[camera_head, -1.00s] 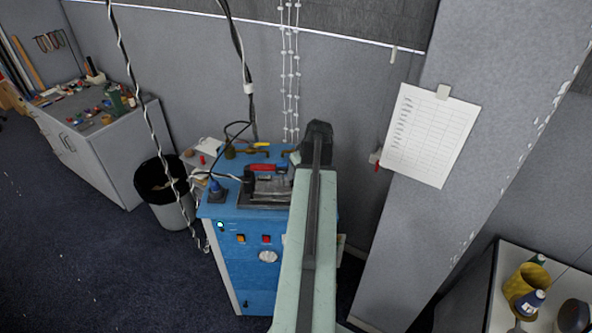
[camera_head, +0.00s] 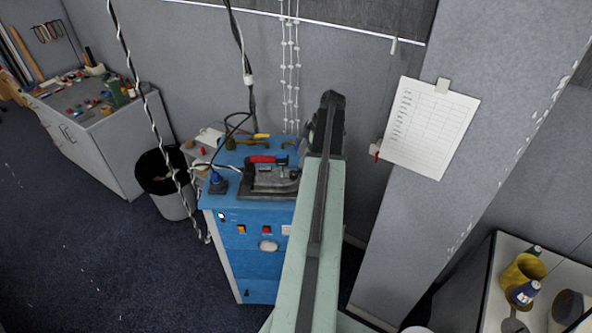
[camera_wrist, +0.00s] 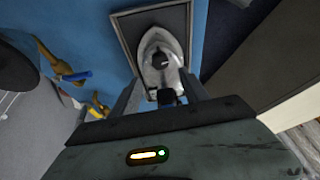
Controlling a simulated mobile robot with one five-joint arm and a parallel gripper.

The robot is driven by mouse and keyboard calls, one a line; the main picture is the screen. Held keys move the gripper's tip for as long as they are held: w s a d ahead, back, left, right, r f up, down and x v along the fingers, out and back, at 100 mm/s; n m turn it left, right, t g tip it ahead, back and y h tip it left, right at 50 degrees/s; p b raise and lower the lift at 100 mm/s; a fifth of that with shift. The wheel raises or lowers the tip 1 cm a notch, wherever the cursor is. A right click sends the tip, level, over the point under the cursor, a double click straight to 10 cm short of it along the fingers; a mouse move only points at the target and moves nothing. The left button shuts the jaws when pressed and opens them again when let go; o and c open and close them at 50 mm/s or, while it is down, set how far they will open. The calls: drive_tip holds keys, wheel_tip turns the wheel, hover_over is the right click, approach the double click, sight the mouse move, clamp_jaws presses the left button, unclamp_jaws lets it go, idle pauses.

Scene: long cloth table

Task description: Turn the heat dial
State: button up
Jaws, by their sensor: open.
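A blue cabinet (camera_head: 250,275) stands in the middle of the head view. Its front bears a round white dial (camera_head: 268,245) and small coloured switches. A clothes iron (camera_head: 270,183) with a red-topped handle sits on a dark pad on its top. In the wrist view the iron (camera_wrist: 158,42) lies beyond my gripper (camera_wrist: 162,92), with a small dark round part on its body.
Brass fittings (camera_head: 262,159) stand at the back of the cabinet top. Cables hang down from above it. A waste bin (camera_head: 168,188) is to the left, and a grey pillar with a paper sheet (camera_head: 430,128) is to the right. A table (camera_head: 515,308) is at lower right.

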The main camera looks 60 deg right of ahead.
sight(294, 172)
drive_tip(key=b+x, duration=0.3)
drive_tip(key=x, duration=0.1)
drive_tip(key=b+x, duration=0.4)
drive_tip(key=shift+s+d, duration=0.1)
drive_tip(key=shift+s, duration=0.15)
drive_tip(key=shift+r, duration=0.1)
clamp_jaws()
